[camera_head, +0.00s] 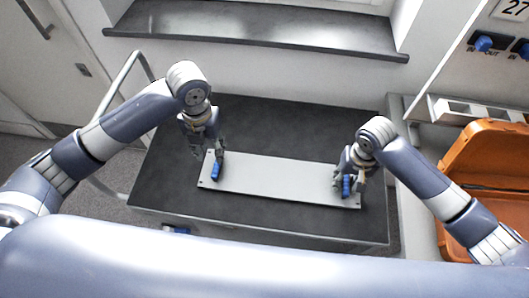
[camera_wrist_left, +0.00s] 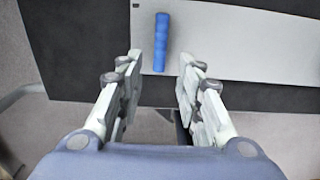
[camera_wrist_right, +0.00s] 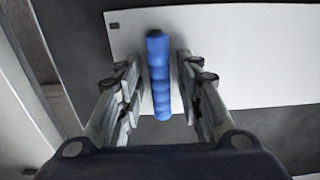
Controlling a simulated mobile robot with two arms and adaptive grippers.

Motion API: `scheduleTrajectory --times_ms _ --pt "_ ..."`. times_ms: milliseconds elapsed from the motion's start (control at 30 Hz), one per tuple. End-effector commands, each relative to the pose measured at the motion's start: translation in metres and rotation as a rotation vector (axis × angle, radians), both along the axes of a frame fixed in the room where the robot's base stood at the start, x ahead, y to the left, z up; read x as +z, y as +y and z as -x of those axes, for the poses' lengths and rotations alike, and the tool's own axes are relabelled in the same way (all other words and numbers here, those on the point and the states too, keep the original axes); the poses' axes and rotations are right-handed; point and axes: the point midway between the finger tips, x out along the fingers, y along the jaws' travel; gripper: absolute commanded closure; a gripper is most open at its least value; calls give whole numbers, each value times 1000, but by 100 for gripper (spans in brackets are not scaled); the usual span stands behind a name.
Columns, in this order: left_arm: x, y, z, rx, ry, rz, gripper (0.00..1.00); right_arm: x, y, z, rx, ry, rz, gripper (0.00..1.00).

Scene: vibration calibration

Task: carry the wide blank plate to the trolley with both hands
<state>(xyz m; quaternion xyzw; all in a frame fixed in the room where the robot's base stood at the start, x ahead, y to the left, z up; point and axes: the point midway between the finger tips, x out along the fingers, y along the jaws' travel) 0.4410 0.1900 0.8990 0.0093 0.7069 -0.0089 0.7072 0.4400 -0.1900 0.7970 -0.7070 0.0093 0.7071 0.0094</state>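The wide blank plate (camera_head: 275,176) is a long light-grey panel with a blue handle near each end. It lies on the black top of the trolley (camera_head: 290,120). My left gripper (camera_head: 208,156) is at the plate's left end, by the left blue handle (camera_head: 216,166). In the left wrist view its fingers (camera_wrist_left: 160,65) are apart, with the handle (camera_wrist_left: 161,42) beyond and between them. My right gripper (camera_head: 346,178) is at the right blue handle (camera_head: 346,187). In the right wrist view its fingers (camera_wrist_right: 157,72) are apart on either side of the handle (camera_wrist_right: 158,80), with gaps visible.
An open orange case (camera_head: 470,165) stands to the right of the trolley. A dark ledge (camera_head: 260,28) runs along the wall behind. A metal push rail (camera_head: 118,85) is at the trolley's left. The trolley top behind the plate is clear.

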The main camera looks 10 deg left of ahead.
Motion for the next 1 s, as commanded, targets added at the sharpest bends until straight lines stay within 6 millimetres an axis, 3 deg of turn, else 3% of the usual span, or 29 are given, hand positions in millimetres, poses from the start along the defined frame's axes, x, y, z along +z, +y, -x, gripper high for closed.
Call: scheduleTrajectory --times_ms 267,700,1000 --pt "15 0 0 0 1 -1 67 11 0 -1 0 -3 -1 67" --pt "15 0 0 0 1 -1 67 97 0 -1 1 -3 -1 67" --pt "15 0 0 0 1 -1 67 120 0 0 0 0 0 67"
